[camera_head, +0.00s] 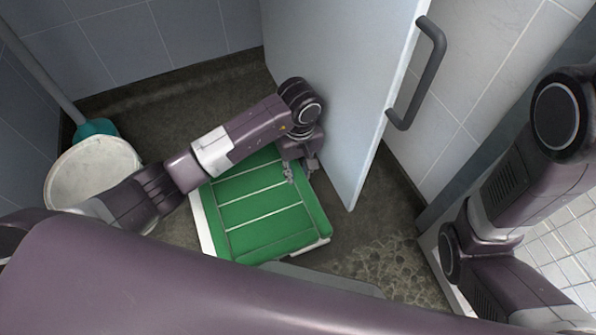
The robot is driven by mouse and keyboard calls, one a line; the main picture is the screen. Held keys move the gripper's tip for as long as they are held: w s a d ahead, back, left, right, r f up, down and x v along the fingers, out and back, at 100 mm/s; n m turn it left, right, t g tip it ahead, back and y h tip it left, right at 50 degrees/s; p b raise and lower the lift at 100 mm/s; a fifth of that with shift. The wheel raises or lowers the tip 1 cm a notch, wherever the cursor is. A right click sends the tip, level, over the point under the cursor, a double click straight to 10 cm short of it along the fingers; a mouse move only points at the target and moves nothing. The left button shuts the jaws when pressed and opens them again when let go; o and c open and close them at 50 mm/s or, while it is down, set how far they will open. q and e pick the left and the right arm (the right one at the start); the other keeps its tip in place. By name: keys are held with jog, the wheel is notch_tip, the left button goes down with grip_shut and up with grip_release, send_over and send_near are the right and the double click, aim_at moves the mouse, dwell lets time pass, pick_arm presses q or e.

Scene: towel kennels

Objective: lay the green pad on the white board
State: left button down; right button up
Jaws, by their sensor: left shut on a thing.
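The green pad (262,208), with pale lines across it, is over the white board (204,226) near the floor. The board shows as a strip along the pad's left side and at its lower right corner. The pad covers most of the board and looks roughly in line with it. I cannot tell whether it lies flat everywhere. My left gripper (300,172) is at the pad's upper right edge, shut on the pad; its fingertips are small and partly hidden. My right gripper is out of view; only my right arm shows at the right.
A pale door (335,80) with a dark handle (424,75) stands right of the pad. A white bucket (92,165) and a teal-headed pole (95,128) stand at the left. Tiled walls close the back. Wet-looking floor (385,265) is clear at lower right.

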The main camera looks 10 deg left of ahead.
pick_arm(q)
jog(key=shift+f+b, duration=0.3)
jog(key=shift+f, duration=0.15)
jog(key=c, duration=1.5)
grip_release()
jog(key=shift+c, duration=0.2)
jog(key=shift+r, duration=0.1)
